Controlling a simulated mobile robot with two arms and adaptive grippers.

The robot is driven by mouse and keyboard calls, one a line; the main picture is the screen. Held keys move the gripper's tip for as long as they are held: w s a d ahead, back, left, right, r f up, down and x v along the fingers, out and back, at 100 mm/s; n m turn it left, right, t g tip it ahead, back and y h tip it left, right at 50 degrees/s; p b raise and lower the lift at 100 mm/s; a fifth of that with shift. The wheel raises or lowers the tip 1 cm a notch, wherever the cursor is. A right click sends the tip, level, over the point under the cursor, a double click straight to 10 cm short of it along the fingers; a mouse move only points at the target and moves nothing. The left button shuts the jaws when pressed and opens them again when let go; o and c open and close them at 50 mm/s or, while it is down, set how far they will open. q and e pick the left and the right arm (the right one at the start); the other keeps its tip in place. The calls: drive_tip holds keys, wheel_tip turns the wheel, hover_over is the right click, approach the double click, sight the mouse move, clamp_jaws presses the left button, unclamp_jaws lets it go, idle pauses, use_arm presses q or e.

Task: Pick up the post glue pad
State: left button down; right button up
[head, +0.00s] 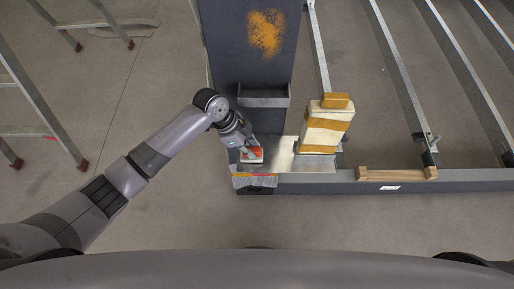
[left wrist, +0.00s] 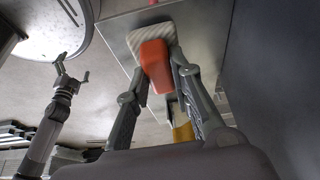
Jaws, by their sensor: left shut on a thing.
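The post glue pad (head: 251,155) shows in the head view as a small orange and pale block at the left end of the metal plate, by the foot of the dark post. In the left wrist view the pad (left wrist: 155,62) has an orange grip and a pale striped base. My left gripper (head: 247,157) is shut on the pad's orange part, with one finger on each side in the left wrist view (left wrist: 160,78). I cannot tell whether the pad's base touches the plate. My right gripper is not clearly seen in the head view; an arm with a small gripper (left wrist: 68,78) shows at left in the left wrist view.
A dark post (head: 250,60) with an orange patch and a small ledge rises behind the pad. A white and ochre block (head: 325,128) stands on the plate to the right. A wooden bar (head: 397,174) lies on the frame beam. Metal rails and a ladder (head: 30,85) flank the area.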

use_arm(q)
drive_tip(key=a+b, duration=0.1)
drive_tip(key=a, duration=1.4)
drive_tip(key=shift+a+b, duration=0.3)
drive_tip(key=shift+a, duration=0.05)
